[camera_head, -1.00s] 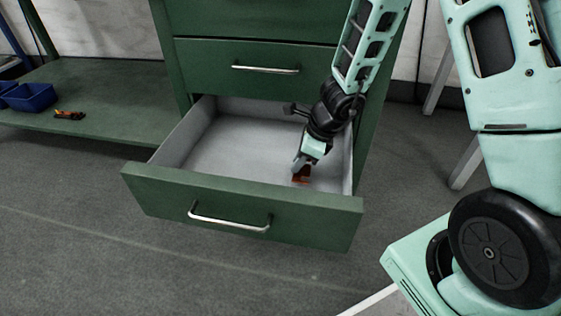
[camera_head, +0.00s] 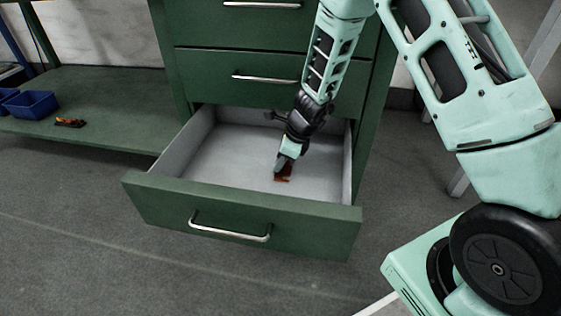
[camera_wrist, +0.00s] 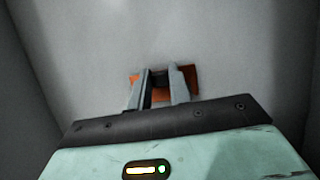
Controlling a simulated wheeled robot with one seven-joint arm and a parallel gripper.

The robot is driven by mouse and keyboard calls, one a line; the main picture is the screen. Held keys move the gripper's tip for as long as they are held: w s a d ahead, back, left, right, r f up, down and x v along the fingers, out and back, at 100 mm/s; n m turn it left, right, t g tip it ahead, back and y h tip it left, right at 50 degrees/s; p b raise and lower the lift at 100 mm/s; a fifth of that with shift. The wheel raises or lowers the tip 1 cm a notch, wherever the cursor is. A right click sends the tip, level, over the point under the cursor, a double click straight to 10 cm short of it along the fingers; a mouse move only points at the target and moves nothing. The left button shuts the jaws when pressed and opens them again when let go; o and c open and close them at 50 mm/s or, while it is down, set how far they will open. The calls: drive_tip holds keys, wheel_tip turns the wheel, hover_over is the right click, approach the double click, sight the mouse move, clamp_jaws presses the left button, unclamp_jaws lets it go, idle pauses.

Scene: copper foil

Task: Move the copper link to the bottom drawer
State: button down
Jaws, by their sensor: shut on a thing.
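The copper link (camera_head: 284,174) is a small orange-brown piece at the tip of my gripper (camera_head: 279,163), inside the open bottom drawer (camera_head: 240,206). In the wrist view the link (camera_wrist: 190,80) shows on both sides of and between the fingers of my gripper (camera_wrist: 160,72), which are shut on it. The fingers hide part of it. The link is low over the grey drawer floor; I cannot tell whether it touches it. The drawer is pulled well out and otherwise looks empty.
The green cabinet has closed drawers (camera_head: 270,62) above the open one. The drawer's side walls and front panel surround my gripper. At left, a low green shelf (camera_head: 120,110) holds a blue bin (camera_head: 32,103) and a small orange-and-black object (camera_head: 69,122).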

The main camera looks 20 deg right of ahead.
sight(289, 171)
drive_tip(key=shift+f, duration=0.2)
drive_tip(key=c, duration=1.3)
unclamp_jaws()
drive_tip(key=shift+r, duration=0.1)
drive_tip(key=shift+r, duration=0.25)
drive_tip(key=p+v, duration=0.5)
drive_tip(key=v, duration=0.2)
drive_tip(key=s+a+r+n+g+y, duration=0.1)
drive_tip(key=s+a+r+n+g, duration=0.1)
drive_tip(key=s+a+r+n, duration=0.95)
drive_tip(key=s+a+r+n+h, duration=0.1)
drive_tip(key=s+r+n+h, duration=0.1)
drive_tip(key=s+n, duration=0.7)
drive_tip(key=s+a+r+n+h, duration=0.1)
drive_tip(key=s+r+n, duration=0.3)
drive_tip(key=s+n, duration=0.5)
drive_tip(key=n+h, duration=0.1)
drive_tip(key=n, duration=0.2)
drive_tip(key=shift+s+r+g+b, duration=0.15)
drive_tip(key=shift+s+g+b, duration=0.15)
drive_tip(key=shift+s, duration=0.05)
